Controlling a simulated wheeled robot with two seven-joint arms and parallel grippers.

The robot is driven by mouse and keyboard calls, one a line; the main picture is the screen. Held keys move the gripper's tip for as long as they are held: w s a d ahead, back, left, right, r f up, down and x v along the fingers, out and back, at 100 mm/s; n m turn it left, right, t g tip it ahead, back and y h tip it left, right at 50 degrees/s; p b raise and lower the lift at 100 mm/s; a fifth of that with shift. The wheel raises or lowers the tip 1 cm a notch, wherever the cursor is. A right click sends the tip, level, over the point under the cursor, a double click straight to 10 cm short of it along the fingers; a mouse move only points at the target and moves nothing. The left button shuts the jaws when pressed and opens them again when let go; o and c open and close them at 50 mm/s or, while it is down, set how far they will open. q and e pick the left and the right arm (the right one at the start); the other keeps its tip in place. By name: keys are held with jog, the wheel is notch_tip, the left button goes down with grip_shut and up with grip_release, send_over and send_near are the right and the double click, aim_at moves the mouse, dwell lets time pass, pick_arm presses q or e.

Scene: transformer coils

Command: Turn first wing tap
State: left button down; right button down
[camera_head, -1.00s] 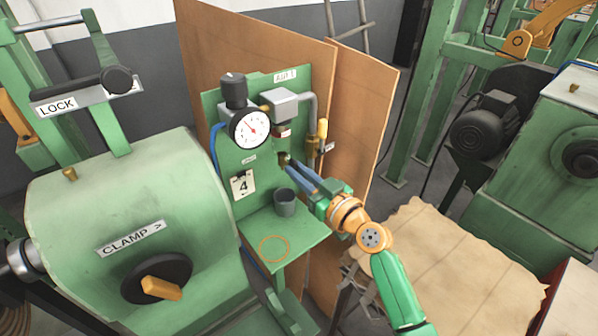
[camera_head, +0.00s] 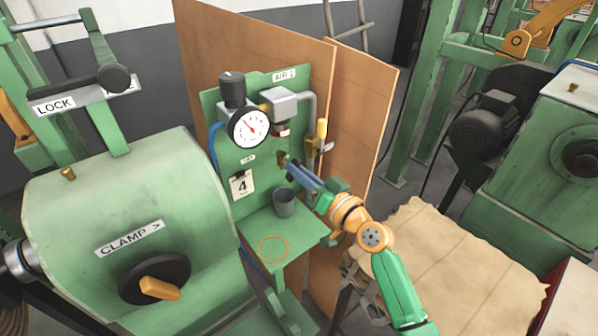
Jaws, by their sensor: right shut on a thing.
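The gauge needle points to the upper left. My left gripper is not in view.
The green clamp machine (camera_head: 90,205) fills the left.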

jog(key=m, duration=0.4)
jog(key=m+p, duration=0.1)
jog(key=m, duration=0.7)
jog(key=shift+w+d+f, duration=0.1)
jog(key=shift+f, duration=0.15)
jog(key=shift+m, duration=0.3)
jog(key=c, duration=0.9)
grip_release()
jog(key=shift+o, duration=0.2)
jog(key=v, duration=0.7)
